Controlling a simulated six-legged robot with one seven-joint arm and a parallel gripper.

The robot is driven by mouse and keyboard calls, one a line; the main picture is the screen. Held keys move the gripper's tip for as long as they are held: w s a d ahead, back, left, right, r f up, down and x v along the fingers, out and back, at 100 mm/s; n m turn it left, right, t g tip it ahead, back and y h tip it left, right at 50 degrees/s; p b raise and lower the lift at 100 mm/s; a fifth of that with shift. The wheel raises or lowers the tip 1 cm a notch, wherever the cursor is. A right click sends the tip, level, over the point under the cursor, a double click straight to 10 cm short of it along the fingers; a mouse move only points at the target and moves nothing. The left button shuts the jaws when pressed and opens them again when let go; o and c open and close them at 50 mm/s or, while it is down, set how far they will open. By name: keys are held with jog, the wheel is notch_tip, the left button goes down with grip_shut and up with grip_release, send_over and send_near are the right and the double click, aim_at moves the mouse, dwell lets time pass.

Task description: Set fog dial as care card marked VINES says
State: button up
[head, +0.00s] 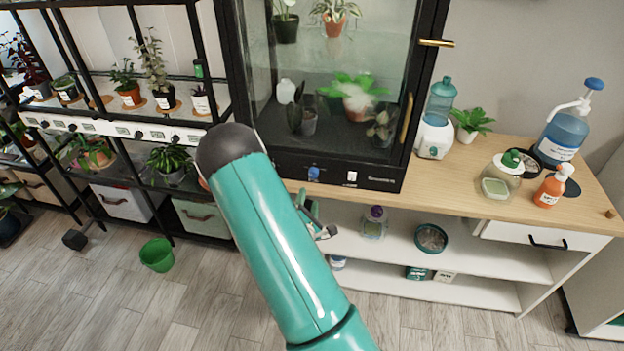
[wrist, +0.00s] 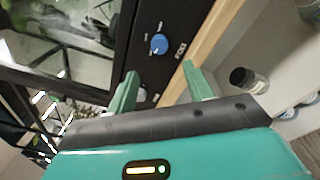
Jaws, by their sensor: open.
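The glass plant cabinet (head: 335,100) has a black lower panel with a blue dial (head: 314,173). In the wrist view the blue dial (wrist: 158,44) has a pale pointer mark and small labels too blurred to read. A second, pale knob (wrist: 141,93) shows on the panel, partly behind a finger. My gripper (wrist: 157,72) is open and empty, its fingers pointing at the panel, with the blue dial just beyond the fingertips and apart from them. In the head view my arm mostly hides the gripper. I cannot make out a card marked VINES.
A white switch (head: 351,177) sits right of the blue dial. Plant shelves (head: 130,112) stand left. A green bucket (head: 157,255) is on the floor.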

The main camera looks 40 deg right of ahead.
aim_at(312, 176)
jog(key=x, duration=1)
jog(key=shift+w, duration=0.1)
jog(key=shift+c, duration=0.2)
jog(key=c, duration=0.9)
